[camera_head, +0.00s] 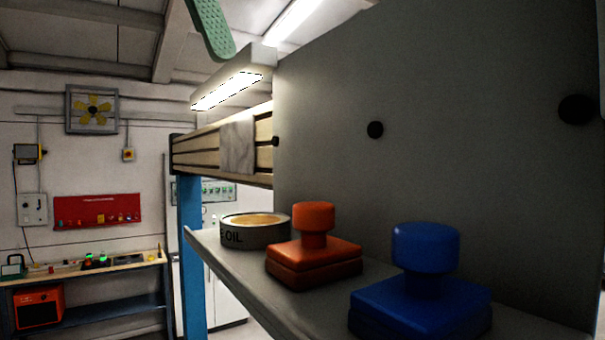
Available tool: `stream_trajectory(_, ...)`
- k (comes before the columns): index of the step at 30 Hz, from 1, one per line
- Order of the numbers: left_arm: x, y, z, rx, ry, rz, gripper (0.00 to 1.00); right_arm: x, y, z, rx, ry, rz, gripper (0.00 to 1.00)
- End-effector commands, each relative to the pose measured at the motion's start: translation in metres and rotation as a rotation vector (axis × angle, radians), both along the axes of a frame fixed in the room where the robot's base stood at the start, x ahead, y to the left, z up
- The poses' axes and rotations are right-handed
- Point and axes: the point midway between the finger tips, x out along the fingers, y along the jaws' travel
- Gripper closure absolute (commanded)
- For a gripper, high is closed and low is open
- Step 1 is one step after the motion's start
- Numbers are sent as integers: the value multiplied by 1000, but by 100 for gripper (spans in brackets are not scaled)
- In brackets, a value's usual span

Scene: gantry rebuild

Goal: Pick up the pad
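Two pad-like blocks with round knobs on top sit upright on a grey shelf (232,266). The orange-red block (315,262) is in the middle. The blue block (415,300) is nearer, to its right. The frame does not tell which of them is the pad. Neither of my grippers is in view.
A grey panel (450,140) with dark round knobs rises behind the shelf. A green dotted piece (211,28) hangs at the top. A blue post (190,250) stands left of the shelf. A workbench (90,273) is farther left.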

Motion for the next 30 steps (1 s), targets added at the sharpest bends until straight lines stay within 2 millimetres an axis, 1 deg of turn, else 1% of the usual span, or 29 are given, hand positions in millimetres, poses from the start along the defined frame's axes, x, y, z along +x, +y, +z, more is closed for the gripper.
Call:
stream_trajectory(3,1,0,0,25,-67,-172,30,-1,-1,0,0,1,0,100)
stream_trajectory(6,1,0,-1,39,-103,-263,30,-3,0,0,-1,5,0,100)
stream_trajectory(8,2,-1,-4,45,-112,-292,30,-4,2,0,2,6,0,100)
stream_trajectory(13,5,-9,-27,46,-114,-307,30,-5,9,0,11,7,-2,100)
stream_trajectory(18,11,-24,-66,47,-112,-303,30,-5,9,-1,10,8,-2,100)
stream_trajectory(21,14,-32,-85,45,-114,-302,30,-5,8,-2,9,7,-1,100)
stream_trajectory(24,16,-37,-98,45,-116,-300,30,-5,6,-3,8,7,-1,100)
stream_trajectory(29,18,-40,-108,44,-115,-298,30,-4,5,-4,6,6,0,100)
stream_trajectory(30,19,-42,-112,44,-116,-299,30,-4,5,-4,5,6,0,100)
